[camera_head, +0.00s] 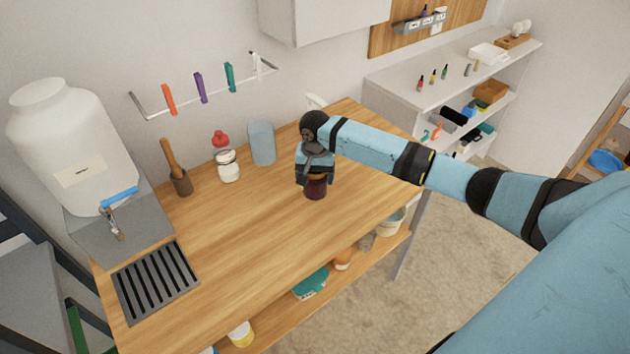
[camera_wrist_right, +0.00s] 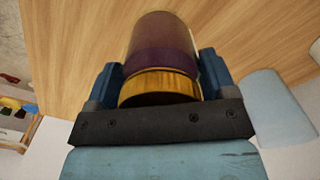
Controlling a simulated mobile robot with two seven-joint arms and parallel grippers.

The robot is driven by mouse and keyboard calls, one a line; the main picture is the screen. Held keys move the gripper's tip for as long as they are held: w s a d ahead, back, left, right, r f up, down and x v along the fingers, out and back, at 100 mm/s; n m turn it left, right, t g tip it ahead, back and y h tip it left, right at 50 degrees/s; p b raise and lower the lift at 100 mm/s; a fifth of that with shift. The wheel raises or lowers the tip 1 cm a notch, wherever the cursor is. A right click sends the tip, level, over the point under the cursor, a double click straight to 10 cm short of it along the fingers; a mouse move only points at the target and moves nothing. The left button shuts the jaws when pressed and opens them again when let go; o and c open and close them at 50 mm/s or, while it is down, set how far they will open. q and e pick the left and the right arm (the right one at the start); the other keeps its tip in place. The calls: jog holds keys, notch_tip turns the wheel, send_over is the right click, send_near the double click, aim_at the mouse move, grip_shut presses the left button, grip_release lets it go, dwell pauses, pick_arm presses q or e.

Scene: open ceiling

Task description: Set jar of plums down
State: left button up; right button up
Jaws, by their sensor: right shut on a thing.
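The jar of plums (camera_head: 316,188) is dark, with a yellowish lid, and is at the wooden table (camera_head: 230,235), right of its middle. My right gripper (camera_head: 316,175) is over the jar from above and shut on it. In the right wrist view the jar (camera_wrist_right: 163,50) shows dark contents and a gold-coloured lid, between the two fingers of the gripper (camera_wrist_right: 160,85). I cannot tell whether the jar's base touches the table top. My left gripper is not in view.
A blue-grey cylinder (camera_head: 262,143), a white jar with a red top (camera_head: 228,165) and a mortar with pestle (camera_head: 181,182) stand along the back. A large white dispenser (camera_head: 62,140) and a black grate (camera_head: 155,281) are at the left. The table's middle and front are clear.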

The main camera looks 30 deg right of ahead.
jog(key=shift+w+f, duration=0.1)
jog(key=shift+f, duration=1.1)
jog(key=o, duration=1)
jog(key=shift+f, duration=0.15)
jog(key=shift+o, duration=1.1)
